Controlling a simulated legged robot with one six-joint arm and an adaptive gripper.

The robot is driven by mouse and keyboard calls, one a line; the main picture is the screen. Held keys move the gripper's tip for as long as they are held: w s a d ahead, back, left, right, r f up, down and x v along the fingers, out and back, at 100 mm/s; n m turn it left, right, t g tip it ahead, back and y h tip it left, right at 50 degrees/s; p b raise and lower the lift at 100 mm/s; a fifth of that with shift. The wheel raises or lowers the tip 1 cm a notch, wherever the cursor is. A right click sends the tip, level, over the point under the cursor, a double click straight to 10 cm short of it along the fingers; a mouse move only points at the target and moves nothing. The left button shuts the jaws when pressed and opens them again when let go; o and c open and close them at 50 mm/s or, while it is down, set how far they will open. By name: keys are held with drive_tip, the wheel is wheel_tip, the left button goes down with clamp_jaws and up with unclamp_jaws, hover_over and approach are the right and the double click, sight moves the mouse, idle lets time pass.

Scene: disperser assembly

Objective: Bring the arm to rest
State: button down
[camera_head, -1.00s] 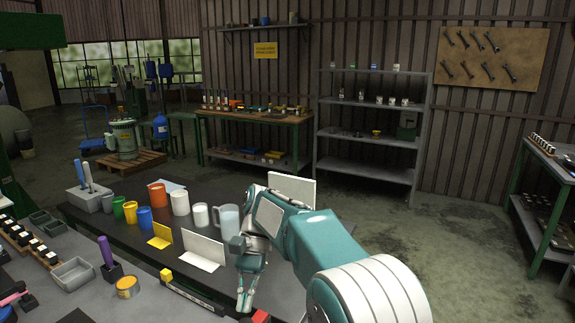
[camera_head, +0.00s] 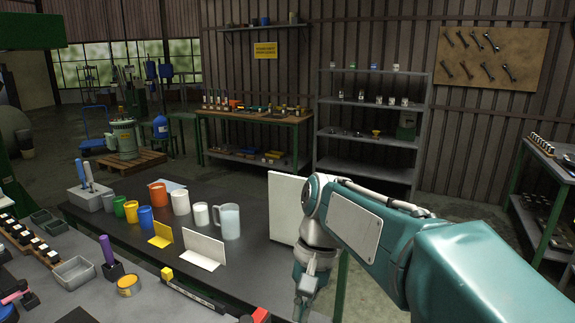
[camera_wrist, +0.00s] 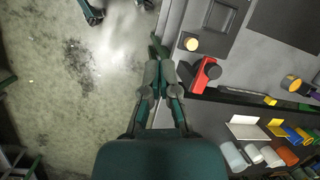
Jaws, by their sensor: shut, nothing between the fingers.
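My gripper (camera_head: 303,303) points down near the right end of the dark table (camera_head: 262,262), at the lower edge of the head view. In the wrist view my gripper (camera_wrist: 158,50) has its fingers together with nothing between them. It hangs beside the table edge, with the floor to its left in that view. My teal and white arm reaches in from the right of the head view and is bent at the elbow.
A white upright panel (camera_head: 285,205) stands close behind my arm. A clear jug (camera_head: 229,222), several colored cups and a white folded card (camera_head: 204,250) stand left of it. A red block (camera_wrist: 208,74) lies near the fingers in the wrist view.

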drive_tip(key=s+d+f+n+t+h, duration=0.2)
drive_tip(key=s+d+t, duration=0.6)
drive_tip(key=s+d, duration=0.4)
drive_tip(key=shift+d+f+t, duration=0.3)
drive_tip(key=shift+d+f, duration=0.25)
drive_tip(key=shift+f, duration=0.35)
drive_tip(key=shift+a, duration=0.15)
